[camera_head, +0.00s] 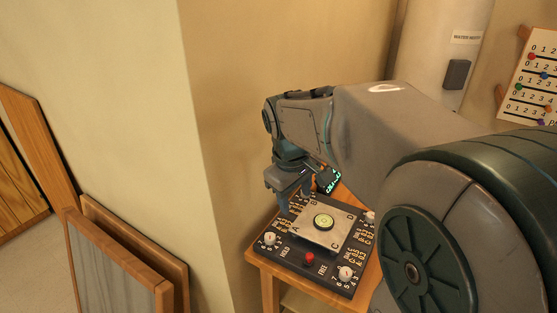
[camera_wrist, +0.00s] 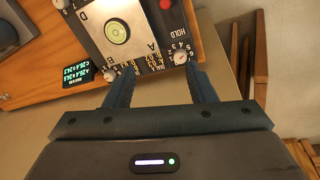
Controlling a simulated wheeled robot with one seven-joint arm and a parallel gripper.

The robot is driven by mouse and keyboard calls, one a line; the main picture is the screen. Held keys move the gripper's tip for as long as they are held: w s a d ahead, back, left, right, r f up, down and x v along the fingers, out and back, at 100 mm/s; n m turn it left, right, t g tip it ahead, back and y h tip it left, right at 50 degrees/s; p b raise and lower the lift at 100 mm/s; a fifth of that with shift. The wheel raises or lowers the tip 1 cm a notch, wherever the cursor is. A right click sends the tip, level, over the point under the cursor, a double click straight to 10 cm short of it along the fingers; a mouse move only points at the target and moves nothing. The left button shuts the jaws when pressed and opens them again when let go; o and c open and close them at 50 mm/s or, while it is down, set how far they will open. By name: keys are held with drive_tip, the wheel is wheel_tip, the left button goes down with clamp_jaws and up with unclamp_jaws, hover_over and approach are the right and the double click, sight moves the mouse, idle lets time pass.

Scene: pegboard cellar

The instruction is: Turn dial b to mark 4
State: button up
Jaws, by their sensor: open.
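The dark panel (camera_head: 318,272) lies on a small wooden table, with white dials near its corners. The near-left dial (camera_head: 270,239) also shows in the wrist view (camera_wrist: 180,58), with numerals around it. Another dial (camera_wrist: 110,76) is by the left finger, partly hidden. The front-right dial (camera_head: 345,273) and right-rear dial (camera_head: 370,217) stand clear.
A silver plate (camera_head: 310,233) with a round green bubble level (camera_head: 324,221) sits mid-panel. A red button (camera_head: 309,258) is at the front. A small display (camera_head: 328,180) stands behind. The wall corner is close on the left, with framed boards (camera_head: 118,262) leaning there.

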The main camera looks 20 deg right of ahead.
drive_tip(key=w+d+f+n+g+y, duration=0.1)
drive_tip(key=w+d+f+n, duration=0.2)
drive_tip(key=w, duration=0.5)
drive_tip(key=w+d+f+n, duration=0.1)
drive_tip(key=w+d+n, duration=0.2)
drive_tip(key=w+d, duration=0.3)
drive_tip(key=w+d+f+n+g+y, duration=0.1)
drive_tip(key=w+d+f+n, duration=0.15)
drive_tip(key=w, duration=0.65)
drive_tip(key=f, duration=0.8)
drive_tip(key=f+p, duration=0.1)
drive_tip(key=f, duration=0.3)
drive_tip(key=shift+s+f, duration=0.25)
drive_tip(key=shift+f, duration=0.05)
drive_tip(key=c, duration=1)
